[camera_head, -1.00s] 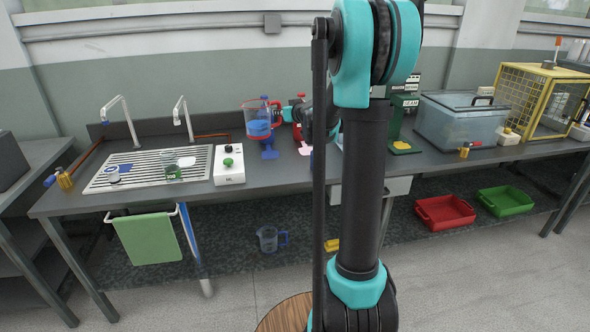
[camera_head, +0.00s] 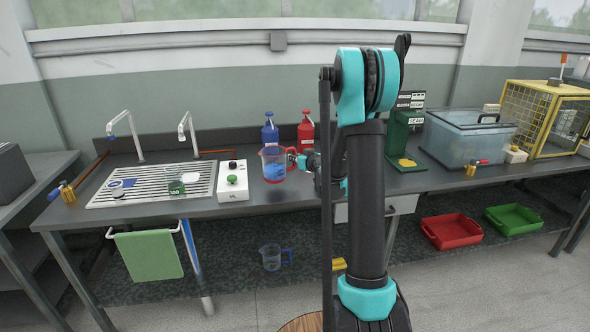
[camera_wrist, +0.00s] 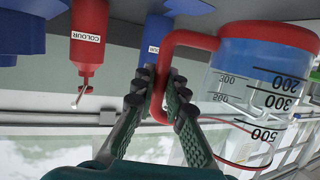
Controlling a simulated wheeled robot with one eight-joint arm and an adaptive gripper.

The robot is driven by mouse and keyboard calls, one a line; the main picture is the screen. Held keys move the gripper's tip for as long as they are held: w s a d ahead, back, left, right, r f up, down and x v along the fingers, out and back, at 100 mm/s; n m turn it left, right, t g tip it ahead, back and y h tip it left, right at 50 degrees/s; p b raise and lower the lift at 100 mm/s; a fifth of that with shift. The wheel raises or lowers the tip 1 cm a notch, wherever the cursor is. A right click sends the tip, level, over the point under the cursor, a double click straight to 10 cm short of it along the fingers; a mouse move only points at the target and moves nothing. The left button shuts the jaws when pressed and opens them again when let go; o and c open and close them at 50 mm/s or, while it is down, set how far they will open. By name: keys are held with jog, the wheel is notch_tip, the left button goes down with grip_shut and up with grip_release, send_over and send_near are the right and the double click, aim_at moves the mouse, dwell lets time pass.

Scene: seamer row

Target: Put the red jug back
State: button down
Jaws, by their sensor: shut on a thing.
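The red jug (camera_head: 273,167) is a clear measuring jug with red rim, base and handle, holding blue liquid. In the head view it looks upright, over the bench in front of the blue and red bottles. My gripper (camera_head: 301,163) is at its right side. In the wrist view, which is upside down, my gripper (camera_wrist: 163,98) is shut on the handle of the jug (camera_wrist: 262,85). A shadow lies on the bench below the jug, and it appears held above the top.
A blue bottle (camera_head: 270,134) and red bottle (camera_head: 306,132) stand behind the jug. A white control box (camera_head: 233,180) and sink drainer (camera_head: 150,186) are left; a green stand (camera_head: 404,140) is right. A blue-handled jug (camera_head: 271,257) is on the lower shelf. Bench (camera_head: 285,195) front is clear.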

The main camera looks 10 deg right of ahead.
aim_at(295, 168)
jog(key=shift+f, duration=2.6)
jog(key=c, duration=1.6)
grip_release()
jog(key=shift+o, duration=0.2)
